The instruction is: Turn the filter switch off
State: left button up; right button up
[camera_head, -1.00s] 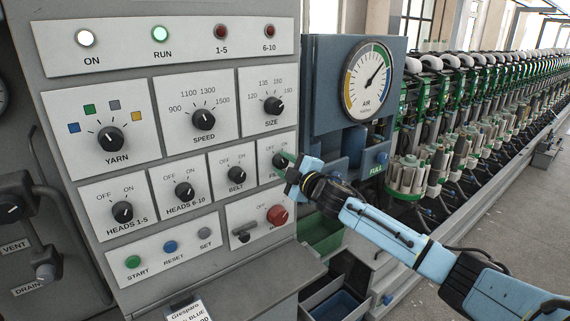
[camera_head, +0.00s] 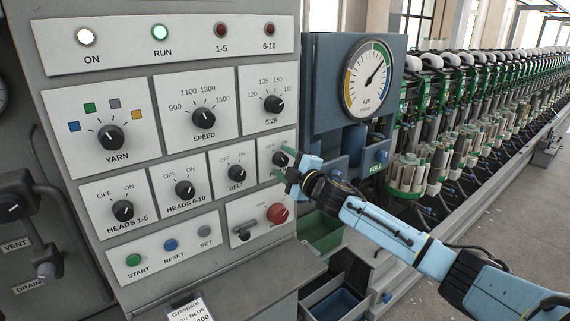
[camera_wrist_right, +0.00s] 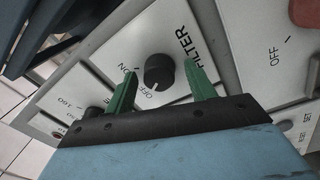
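The filter switch (camera_head: 279,159) is a round black knob on a white plate at the right edge of the grey panel. In the right wrist view, the knob (camera_wrist_right: 158,72) stands between the two green fingertips of my right gripper (camera_wrist_right: 161,78). The fingers are spread, with a gap on each side of the knob. Its white mark points down in that view, toward the OFF side. ON and FILTER are readable there. In the head view, my right gripper (camera_head: 282,162) is close to the knob from the lower right. My left gripper is out of view.
The belt knob (camera_head: 237,172) is just left of the filter plate. A red knob (camera_head: 277,214) and a small dark lever (camera_head: 243,235) sit below. The blue air gauge housing (camera_head: 318,85) stands right of the panel. Yarn machines line the right.

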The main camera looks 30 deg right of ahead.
jog(key=s+b, duration=0.2)
jog(key=s, duration=1.1)
jog(key=shift+s+d+f+b, duration=0.2)
jog(key=shift+d+f+b, duration=0.05)
jog(key=shift+d+b, duration=0.1)
